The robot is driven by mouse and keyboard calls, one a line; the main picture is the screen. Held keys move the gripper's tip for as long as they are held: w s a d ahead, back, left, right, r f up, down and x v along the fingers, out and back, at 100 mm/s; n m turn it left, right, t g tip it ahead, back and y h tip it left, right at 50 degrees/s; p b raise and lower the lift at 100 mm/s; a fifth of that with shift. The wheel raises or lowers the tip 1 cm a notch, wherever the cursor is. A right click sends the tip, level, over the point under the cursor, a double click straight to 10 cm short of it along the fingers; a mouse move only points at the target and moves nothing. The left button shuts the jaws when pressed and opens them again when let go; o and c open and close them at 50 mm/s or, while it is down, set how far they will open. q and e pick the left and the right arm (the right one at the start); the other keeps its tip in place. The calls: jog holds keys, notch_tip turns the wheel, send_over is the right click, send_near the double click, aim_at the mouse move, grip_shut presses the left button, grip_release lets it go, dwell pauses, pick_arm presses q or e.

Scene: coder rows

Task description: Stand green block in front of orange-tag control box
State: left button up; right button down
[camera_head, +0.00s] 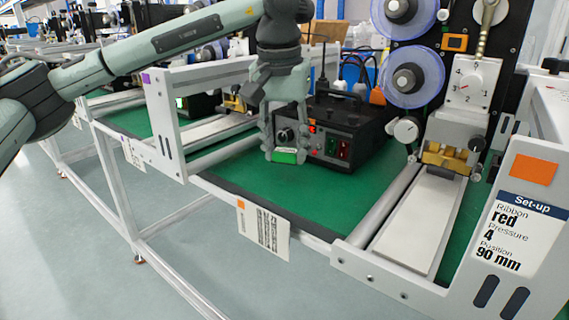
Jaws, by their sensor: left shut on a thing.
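My left gripper (286,153) points down over the green mat and is shut on the green block (286,157), a small bright green piece between its fingertips. The block is at the front left of the black control box (340,134), which has red and green switches and a handle on top. My gripper hides the box's left front. I cannot tell whether the block touches the mat. An orange tag (533,169) is on the white frame plate at the right. My right gripper is not in view.
The green mat (300,200) is bare in front of the box, up to the bench's front edge. A ribbon machine with blue reels (412,75) and a white track (415,220) stands at the right. A white frame (162,120) with a purple tag stands at the left.

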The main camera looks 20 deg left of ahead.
aim_at(284, 153)
pick_arm(q)
jog(key=shift+f, duration=1.9)
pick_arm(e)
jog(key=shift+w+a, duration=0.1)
pick_arm(q)
jog(key=shift+f, duration=0.2)
jog(key=o, duration=1)
jog(key=shift+o, duration=0.2)
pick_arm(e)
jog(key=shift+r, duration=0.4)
pick_arm(q)
jog(key=shift+r, duration=0.3)
notch_tip(284, 153, up, 12)
jog(key=s, duration=0.2)
jog(key=shift+s+f, duration=0.15)
jog(key=shift+f, duration=0.05)
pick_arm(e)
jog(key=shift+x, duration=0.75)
